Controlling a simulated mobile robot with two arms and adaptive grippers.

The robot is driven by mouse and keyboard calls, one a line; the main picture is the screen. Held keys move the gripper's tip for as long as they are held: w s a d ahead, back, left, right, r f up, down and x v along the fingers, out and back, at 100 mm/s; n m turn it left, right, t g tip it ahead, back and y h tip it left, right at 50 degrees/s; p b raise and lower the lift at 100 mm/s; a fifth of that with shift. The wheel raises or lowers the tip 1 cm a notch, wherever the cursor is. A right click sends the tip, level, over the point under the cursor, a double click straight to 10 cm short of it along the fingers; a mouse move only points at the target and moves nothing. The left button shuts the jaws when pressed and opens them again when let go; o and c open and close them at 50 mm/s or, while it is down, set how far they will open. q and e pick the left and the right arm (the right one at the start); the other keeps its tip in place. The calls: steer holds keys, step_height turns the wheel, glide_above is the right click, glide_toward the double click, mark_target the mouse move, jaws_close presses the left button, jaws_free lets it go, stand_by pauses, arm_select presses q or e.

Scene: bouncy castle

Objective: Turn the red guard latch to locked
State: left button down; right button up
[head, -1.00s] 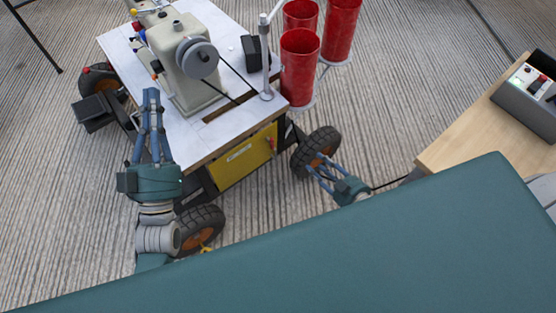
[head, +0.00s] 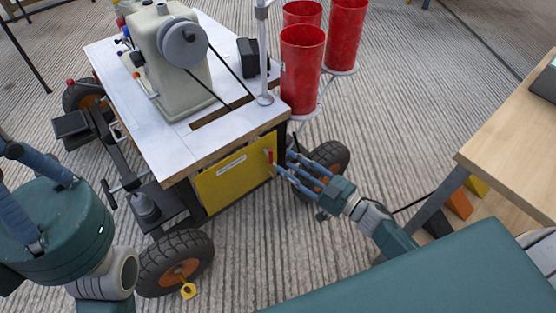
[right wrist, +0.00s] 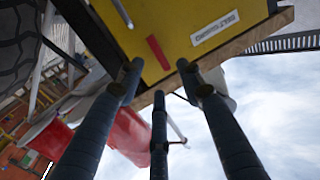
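The red guard latch (head: 269,156) is a small red handle on the right part of the yellow guard panel (head: 225,185), below the cart's top. In the right wrist view the latch (right wrist: 158,53) is a slanted red bar on the yellow panel (right wrist: 190,22), beside a white label. My right gripper (head: 286,165) is just right of the latch, its blue fingers pointing at it. In the right wrist view its fingers are spread with nothing between them, and the latch lies beyond the tips. My left gripper (head: 40,215) is at the left edge, its fingertips unclear.
The cart's white top (head: 120,80) carries a sewing machine (head: 172,60) and a metal post. Red cylinders (head: 302,72) stand behind the latch side. A black wheel (head: 325,172) is close behind my right gripper. A wooden table (head: 510,140) is at the right.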

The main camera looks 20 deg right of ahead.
mark_target(268, 153)
steer(key=b+x, duration=0.1)
steer(key=x, duration=0.4)
steer(key=shift+w, duration=0.1)
jaws_close()
